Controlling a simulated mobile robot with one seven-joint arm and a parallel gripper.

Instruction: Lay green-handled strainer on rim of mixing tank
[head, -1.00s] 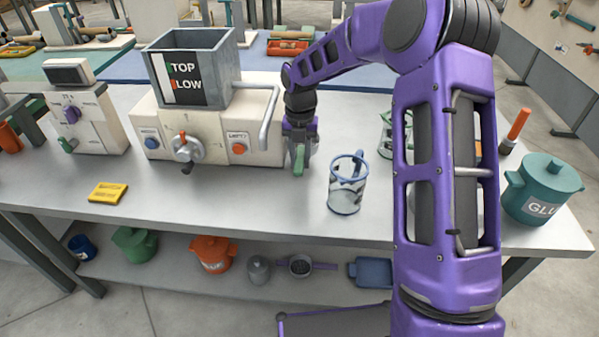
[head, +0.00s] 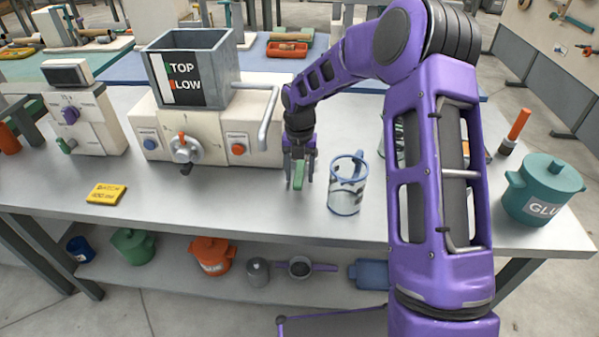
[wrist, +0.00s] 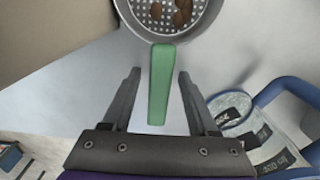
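The strainer's green handle (head: 298,175) points toward the front edge of the bench in the head view. In the wrist view the handle (wrist: 160,85) leads to a perforated metal bowl (wrist: 172,14) with brown lumps in it. My gripper (head: 299,176) has its fingers on both sides of the handle. In the wrist view gaps show between the handle and both fingers of my gripper (wrist: 160,78). The bowl is hidden behind my gripper in the head view. A grey open-topped tank (head: 222,75), likely the mixing tank, sits on the white machine, left of my gripper.
A clear jug with a blue rim (head: 346,190) stands just right of my gripper. The machine's bent grey handle (head: 268,115) is close on the left. A teal glue pot (head: 543,188) is at the far right. The bench front left of my gripper is mostly clear.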

